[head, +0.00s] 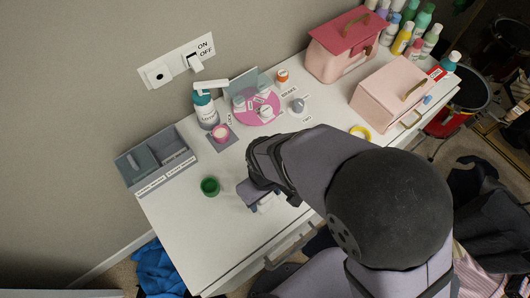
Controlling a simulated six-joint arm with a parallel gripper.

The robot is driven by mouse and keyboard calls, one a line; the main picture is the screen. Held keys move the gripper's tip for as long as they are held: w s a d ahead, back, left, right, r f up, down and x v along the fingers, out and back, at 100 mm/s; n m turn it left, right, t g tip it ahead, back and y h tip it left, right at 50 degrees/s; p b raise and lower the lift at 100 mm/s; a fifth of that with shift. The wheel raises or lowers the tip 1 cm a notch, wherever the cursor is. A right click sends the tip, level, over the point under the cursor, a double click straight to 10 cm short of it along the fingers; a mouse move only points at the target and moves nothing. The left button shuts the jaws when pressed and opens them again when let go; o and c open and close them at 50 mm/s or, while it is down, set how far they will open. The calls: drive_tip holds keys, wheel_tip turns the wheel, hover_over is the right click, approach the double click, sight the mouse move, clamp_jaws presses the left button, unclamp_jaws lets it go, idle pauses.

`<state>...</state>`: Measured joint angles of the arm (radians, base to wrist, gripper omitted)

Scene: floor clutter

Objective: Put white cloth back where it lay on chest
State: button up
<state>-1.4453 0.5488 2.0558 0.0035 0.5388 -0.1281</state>
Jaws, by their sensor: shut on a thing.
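My gripper (258,200) is over the white chest top (190,225), near its front edge, with my arm coming in from the lower right. It is shut. A small whitish piece (268,203) shows at its fingers and appears to be the white cloth. Most of it is hidden by my gripper and wrist. I cannot tell whether it touches the chest top. A green round cup (210,187) stands just left of my gripper, apart from it.
A grey divided tray (155,160) is at the left end. A lotion bottle (205,110), a pink round tray (256,108) with small jars, and pink boxes (340,45) stand along the back. A yellow ring (360,132) lies right. The front left top is clear.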

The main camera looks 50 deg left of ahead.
drive_tip(key=shift+f, duration=0.75)
drive_tip(key=shift+f, duration=0.2)
drive_tip(key=o, duration=0.9)
drive_tip(key=shift+r, duration=0.1)
wheel_tip(320, 180, up, 12)
drive_tip(key=shift+r+b, duration=0.15)
drive_tip(key=shift+b, duration=0.8)
